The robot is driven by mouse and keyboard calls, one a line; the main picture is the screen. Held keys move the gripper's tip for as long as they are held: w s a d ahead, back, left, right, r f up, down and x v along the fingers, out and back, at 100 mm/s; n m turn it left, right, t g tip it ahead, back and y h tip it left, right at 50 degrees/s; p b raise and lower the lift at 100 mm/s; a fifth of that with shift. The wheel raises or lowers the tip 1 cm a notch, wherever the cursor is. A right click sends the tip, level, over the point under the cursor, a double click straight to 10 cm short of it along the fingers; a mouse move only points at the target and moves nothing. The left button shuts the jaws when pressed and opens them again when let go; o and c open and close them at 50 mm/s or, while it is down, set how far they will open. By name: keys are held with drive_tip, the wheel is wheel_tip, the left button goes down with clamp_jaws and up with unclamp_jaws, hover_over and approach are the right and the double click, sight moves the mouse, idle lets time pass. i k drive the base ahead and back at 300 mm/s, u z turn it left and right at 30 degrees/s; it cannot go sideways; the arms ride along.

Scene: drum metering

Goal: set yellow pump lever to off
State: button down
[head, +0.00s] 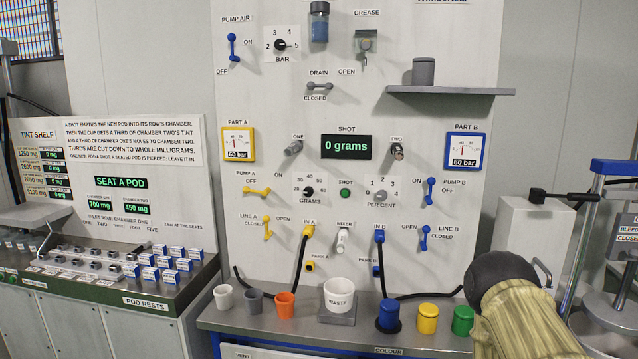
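The yellow pump lever (257,190) is on the pale panel, left of centre, under the label PUMP A. It lies about level, with a knob at each visible end. The word OFF is above it and ON is to its upper right. Which label it points to is too small to tell surely. My gripper is not in view, and nothing touches the lever.
A blue pump lever (430,191) is at the right, and a yellow line lever (267,228) sits below. Cups and a white waste pot (338,295) stand on the grey shelf below the panel. The space before the yellow pump lever looks clear.

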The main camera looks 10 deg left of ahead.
sight(246, 190)
drive_tip(key=z, duration=1.3)
drive_tip(key=i, duration=1.2)
drive_tip(key=u, duration=1.4)
